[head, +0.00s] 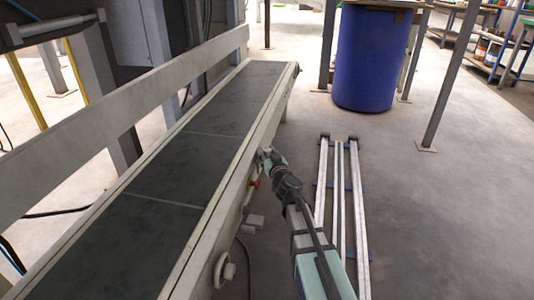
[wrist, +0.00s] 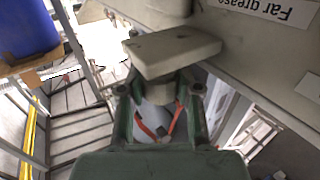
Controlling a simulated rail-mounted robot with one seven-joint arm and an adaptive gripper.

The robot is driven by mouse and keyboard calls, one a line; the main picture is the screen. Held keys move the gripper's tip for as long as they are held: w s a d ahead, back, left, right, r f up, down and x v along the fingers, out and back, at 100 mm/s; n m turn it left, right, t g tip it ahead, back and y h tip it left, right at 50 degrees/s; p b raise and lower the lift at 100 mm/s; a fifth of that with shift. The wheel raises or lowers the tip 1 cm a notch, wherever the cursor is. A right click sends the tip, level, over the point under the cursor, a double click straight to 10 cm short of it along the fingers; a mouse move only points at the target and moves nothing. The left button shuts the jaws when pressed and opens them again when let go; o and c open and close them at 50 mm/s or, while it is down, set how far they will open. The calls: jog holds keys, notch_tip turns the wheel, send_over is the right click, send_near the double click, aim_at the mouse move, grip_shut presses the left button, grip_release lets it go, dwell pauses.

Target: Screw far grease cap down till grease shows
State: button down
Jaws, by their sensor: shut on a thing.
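In the wrist view a pale grey slab-shaped piece with a rounded neck, which I take for the far grease cap (wrist: 172,50), stands at my fingertips. It is below an upside-down label (wrist: 265,9) reading "Far grease". My gripper (wrist: 158,92) has its two dark green fingers on either side of the neck and is shut on it. In the head view my gripper (head: 266,158) reaches the right side of the conveyor, and its own wrist hides most of the cap. I cannot make out any grease.
The conveyor (head: 190,150) runs along the left of my arm. A pale round fitting (head: 225,268) sticks out lower on its side. Long metal rails (head: 340,190) lie on the floor to the right. A blue drum (head: 370,60) stands behind, among grey posts.

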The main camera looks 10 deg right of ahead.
jog(key=shift+w, duration=0.15)
jog(key=c, duration=0.8)
grip_release()
jog(key=shift+o, duration=0.2)
jog(key=shift+y, duration=0.3)
jog(key=n+g+y, duration=0.2)
jog(key=n+y, duration=0.2)
jog(key=y, duration=0.1)
jog(key=shift+d+y, duration=0.1)
jog(key=shift+y, duration=0.3)
jog(key=n+g+y+p, duration=0.4)
jog(key=n+g+y, duration=0.1)
jog(key=shift+w+r+p, duration=0.15)
jog(key=shift+r+p, duration=0.1)
jog(key=shift+p, duration=0.05)
jog(key=p+v, duration=0.5)
jog(key=v, duration=1.3)
jog(key=s+a+f+m+g+h+p, duration=0.3)
jog(key=s+f+m, duration=0.3)
jog(key=f, duration=0.3)
jog(key=s+a+f+m+g+h+p, duration=0.3)
jog(key=s+a+f+m+g+p, duration=0.1)
jog(key=s+f, duration=0.5)
jog(key=shift+f+m+g, duration=0.15)
jog(key=shift+m+g, duration=0.35)
jog(key=shift+m, duration=0.4)
